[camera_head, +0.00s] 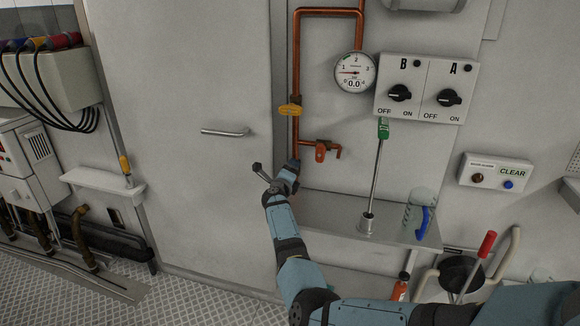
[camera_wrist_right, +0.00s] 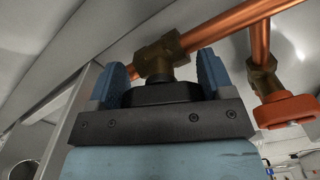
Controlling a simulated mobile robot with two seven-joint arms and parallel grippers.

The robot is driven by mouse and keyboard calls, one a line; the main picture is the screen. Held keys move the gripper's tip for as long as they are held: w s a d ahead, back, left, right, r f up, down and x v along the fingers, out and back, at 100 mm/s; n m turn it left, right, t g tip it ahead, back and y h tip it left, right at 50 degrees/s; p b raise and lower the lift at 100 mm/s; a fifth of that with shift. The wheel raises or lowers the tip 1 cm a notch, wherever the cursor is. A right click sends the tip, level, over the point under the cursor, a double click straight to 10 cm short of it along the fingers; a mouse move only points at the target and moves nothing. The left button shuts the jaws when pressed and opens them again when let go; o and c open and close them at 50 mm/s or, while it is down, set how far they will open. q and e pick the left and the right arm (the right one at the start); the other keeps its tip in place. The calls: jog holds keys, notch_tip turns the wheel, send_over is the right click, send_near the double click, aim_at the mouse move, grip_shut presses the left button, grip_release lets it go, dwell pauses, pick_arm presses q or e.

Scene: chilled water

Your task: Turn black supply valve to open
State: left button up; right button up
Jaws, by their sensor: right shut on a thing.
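The black supply valve's handle (camera_wrist_right: 160,93) sits between the two blue fingers of my right gripper (camera_wrist_right: 160,85) in the wrist view. The fingers are shut on it, one on each side. Behind the handle is a brass valve body (camera_wrist_right: 157,56) on a copper pipe. In the head view my right gripper (camera_head: 292,168) is at the lower end of the vertical copper pipe (camera_head: 296,70), and it hides the black handle there. The handle's exact angle to the pipe is hard to tell. My left gripper is not in view.
An orange valve handle (camera_wrist_right: 287,111) is close to the right finger. The gauge (camera_head: 355,72) reads 0.0.

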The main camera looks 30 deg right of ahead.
jog(key=n+p, duration=0.2)
jog(key=n, duration=0.1)
jog(key=shift+n+p, duration=0.3)
jog(key=shift+n, duration=0.3)
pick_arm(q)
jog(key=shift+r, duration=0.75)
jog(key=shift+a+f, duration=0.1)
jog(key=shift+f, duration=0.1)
pick_arm(e)
jog(key=shift+f+n, duration=0.1)
jog(key=shift+n, duration=0.2)
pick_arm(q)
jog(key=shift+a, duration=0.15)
pick_arm(e)
jog(key=o, duration=0.9)
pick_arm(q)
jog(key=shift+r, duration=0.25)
